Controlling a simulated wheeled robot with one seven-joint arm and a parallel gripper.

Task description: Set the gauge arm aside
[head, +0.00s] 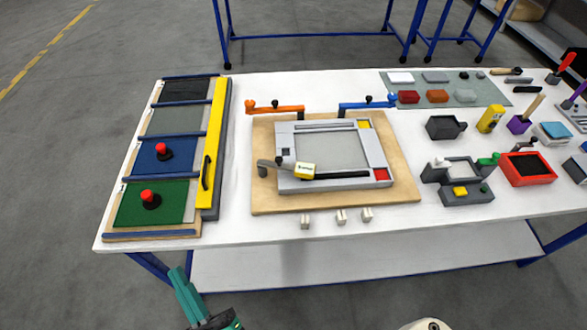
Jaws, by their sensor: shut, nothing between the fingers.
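The gauge arm (335,175) appears to be the bar with a yellow block and a black length, lying across the front side of the grey frame (290,150). Its grey left end sits at a post on the wooden board, left of the frame. My gripper (180,274) is at the bottom edge of the head view, in front of the table and well apart from the gauge arm. Its teal fingers look shut and empty; the rest of it is cut off by the picture edge.
An orange arm (275,107) and a blue arm (368,104) stand behind the frame. Several small pale blocks lie before the board. A rack with a yellow bar (213,145) is at left; tools and bins crowd the right.

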